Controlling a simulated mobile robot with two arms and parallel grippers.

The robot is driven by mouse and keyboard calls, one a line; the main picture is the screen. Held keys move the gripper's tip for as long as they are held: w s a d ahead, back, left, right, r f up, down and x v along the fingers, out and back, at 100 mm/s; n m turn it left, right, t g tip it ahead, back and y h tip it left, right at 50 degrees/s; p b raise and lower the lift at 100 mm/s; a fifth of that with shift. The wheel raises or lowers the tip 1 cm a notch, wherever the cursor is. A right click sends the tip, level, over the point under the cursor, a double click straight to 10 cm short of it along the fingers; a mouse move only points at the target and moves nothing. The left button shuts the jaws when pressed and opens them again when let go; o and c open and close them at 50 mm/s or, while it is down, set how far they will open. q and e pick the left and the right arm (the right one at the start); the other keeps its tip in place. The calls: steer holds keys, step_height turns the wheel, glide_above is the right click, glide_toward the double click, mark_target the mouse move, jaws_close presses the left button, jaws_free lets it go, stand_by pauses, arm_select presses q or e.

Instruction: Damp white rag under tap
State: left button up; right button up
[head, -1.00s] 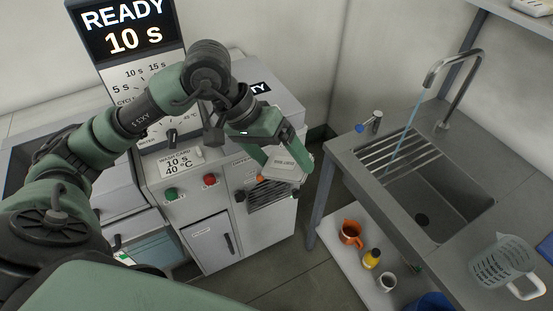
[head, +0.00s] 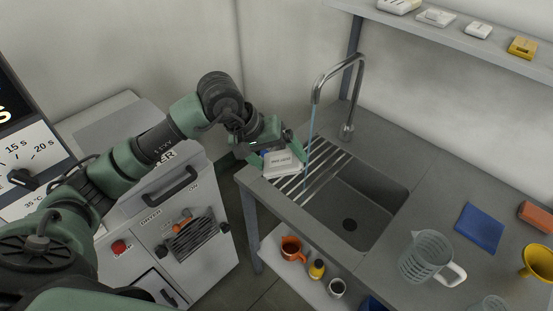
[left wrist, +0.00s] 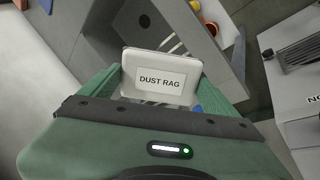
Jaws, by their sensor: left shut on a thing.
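The white rag (head: 283,166) is a flat pad held in my left gripper (head: 279,152), just left of the tap's water. In the left wrist view the rag (left wrist: 160,62) sits between the two green fingers and carries the label "DUST RAG". The left gripper is shut on it. The curved metal tap (head: 346,85) stands behind the sink (head: 375,190), and a thin blue water stream (head: 309,130) falls from its spout toward the slatted drainer (head: 318,180). I cannot tell whether rag and stream touch. My right gripper is not in view.
A clear jug (head: 427,257), blue cloth (head: 480,227) and yellow funnel (head: 538,262) stand on the counter right of the sink. An orange mug (head: 292,248) and yellow bottle (head: 317,269) are on the shelf below. The dryer (head: 200,230) is at left.

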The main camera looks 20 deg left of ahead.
mark_target(284, 152)
arm_select(q)
steer(key=w+a+f+b, duration=0.1)
steer(key=w+f+b, duration=0.1)
steer(key=w, duration=1)
steer(key=shift+w+f+b, duration=0.25)
steer(key=shift+b, duration=0.2)
steer(key=shift+s+a, duration=0.1)
steer(key=shift+s+d+b, duration=0.2)
steer(key=shift+s+b, duration=0.15)
steer(key=shift+s, duration=1.6)
steer(key=shift+s+d+b, duration=0.2)
steer(key=shift+s+b, duration=0.15)
steer(key=shift+s, duration=1.6)
steer(key=shift+s+d+r, duration=0.15)
steer(key=shift+s+r, duration=0.85)
steer(key=shift+s, duration=0.25)
steer(key=shift+s+d+r, duration=0.1)
steer(key=shift+s+r, duration=0.9)
steer(key=shift+s, duration=0.25)
